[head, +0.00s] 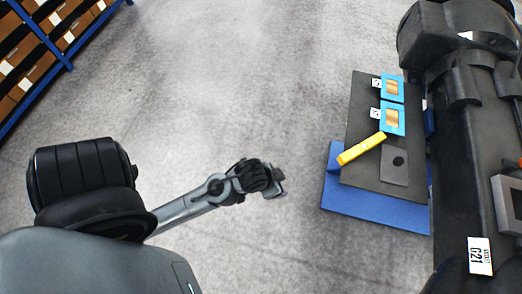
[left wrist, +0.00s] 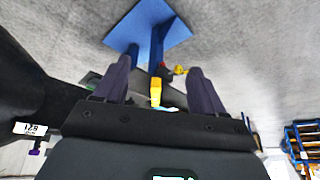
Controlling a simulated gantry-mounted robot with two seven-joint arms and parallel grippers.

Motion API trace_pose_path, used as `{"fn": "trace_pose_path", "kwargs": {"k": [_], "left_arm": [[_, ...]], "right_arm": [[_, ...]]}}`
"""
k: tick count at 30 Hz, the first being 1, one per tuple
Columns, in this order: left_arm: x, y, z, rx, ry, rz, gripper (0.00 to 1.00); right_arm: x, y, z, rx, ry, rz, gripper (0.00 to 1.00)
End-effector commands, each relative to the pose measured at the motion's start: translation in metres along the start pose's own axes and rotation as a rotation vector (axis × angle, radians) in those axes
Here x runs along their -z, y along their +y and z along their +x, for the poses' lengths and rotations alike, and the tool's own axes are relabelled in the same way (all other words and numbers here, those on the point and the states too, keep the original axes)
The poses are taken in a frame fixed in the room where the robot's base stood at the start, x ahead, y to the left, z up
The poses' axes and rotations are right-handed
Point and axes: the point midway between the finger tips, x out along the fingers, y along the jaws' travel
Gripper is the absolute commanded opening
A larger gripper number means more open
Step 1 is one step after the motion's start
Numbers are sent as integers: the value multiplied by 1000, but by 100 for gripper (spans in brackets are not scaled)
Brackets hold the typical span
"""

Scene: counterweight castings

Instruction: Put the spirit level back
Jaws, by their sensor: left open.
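The yellow spirit level (head: 362,148) lies at a slant on a dark board (head: 362,110), its lower left end reaching past the board's left edge. A yellow piece, probably the level, shows between the fingers in the left wrist view (left wrist: 155,91), apart from them. My left gripper (head: 278,183) is open and empty, left of the board with a gap of bare floor between. Its two fingers stand apart in the left wrist view (left wrist: 158,67). My right gripper is not in view.
Two light blue frames (head: 402,118) with striped centres and a grey plate with a dark round spot (head: 395,168) are on the board. A blue base (head: 375,204) is underneath. A large dark body (head: 465,150) borders the right. Shelving with boxes (head: 40,50) stands upper left.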

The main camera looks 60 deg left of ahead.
Motion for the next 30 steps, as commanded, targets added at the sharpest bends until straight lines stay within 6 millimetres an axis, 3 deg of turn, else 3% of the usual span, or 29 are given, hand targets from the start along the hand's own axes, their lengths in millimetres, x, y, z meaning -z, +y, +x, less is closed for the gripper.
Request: {"fn": "trace_pose_path", "kwargs": {"k": [3, 9, 20, 26, 30], "left_arm": [[-28, 10, -31, -13, -81, 11, 70], [-44, 15, -50, -21, -133, 15, 70], [-42, 15, -55, -21, -133, 15, 70], [-28, 14, -82, -21, -132, 15, 70], [-14, 12, -113, -21, -132, 15, 70]], "right_arm": [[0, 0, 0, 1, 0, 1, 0], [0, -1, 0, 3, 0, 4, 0], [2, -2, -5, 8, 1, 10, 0], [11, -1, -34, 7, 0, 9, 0], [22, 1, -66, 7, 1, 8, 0]]}}
